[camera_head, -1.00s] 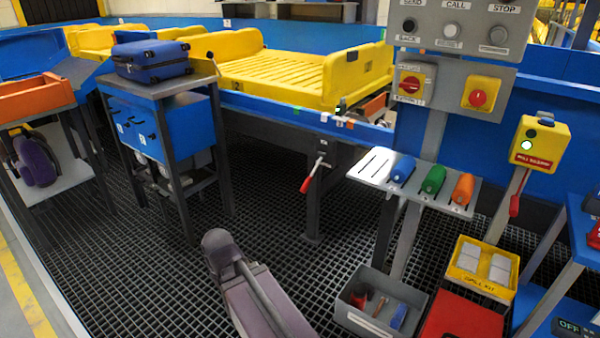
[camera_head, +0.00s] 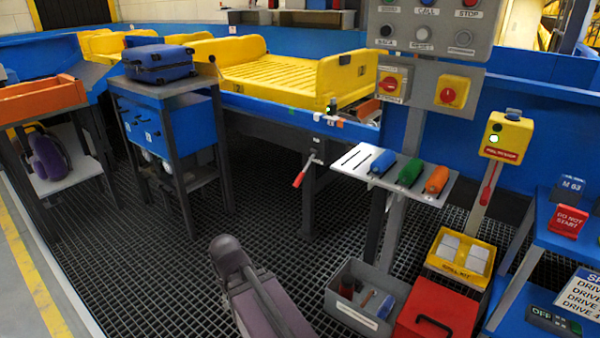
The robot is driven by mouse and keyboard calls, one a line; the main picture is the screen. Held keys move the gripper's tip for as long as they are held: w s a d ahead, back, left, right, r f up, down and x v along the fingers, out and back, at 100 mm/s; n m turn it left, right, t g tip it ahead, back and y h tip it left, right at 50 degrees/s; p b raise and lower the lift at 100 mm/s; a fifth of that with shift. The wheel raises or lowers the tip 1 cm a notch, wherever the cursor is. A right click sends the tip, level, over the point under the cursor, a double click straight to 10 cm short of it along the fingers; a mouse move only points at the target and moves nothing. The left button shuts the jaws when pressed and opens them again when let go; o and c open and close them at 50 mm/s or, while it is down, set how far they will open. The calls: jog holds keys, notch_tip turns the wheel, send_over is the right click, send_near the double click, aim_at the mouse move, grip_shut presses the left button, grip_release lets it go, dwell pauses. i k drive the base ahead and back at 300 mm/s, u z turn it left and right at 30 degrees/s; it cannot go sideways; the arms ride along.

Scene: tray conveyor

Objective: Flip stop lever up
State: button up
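A lever with a red handle (camera_head: 303,173) is mounted on the conveyor's front frame, just left of the bottle rack. Its red handle slants down and to the left. A second red pull handle (camera_head: 489,185) hangs under a yellow box (camera_head: 506,137) on a post at the right. I cannot tell from the picture alone which one is the stop lever. Part of my arm shows at the bottom centre, well below both and touching neither. My gripper is not in view.
The conveyor carries yellow trays (camera_head: 290,80). A rack (camera_head: 440,190) holds blue, green and orange bottles. A grey bin (camera_head: 345,312), red box (camera_head: 435,318) and yellow kit (camera_head: 460,255) stand below. A blue suitcase (camera_head: 158,64) lies on a stand at left. Grated floor is open between.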

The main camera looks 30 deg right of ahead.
aim_at(300, 178)
jog(key=k, duration=0.3)
jog(key=u, duration=0.2)
jog(key=i, duration=1.15)
jog(key=z, duration=0.3)
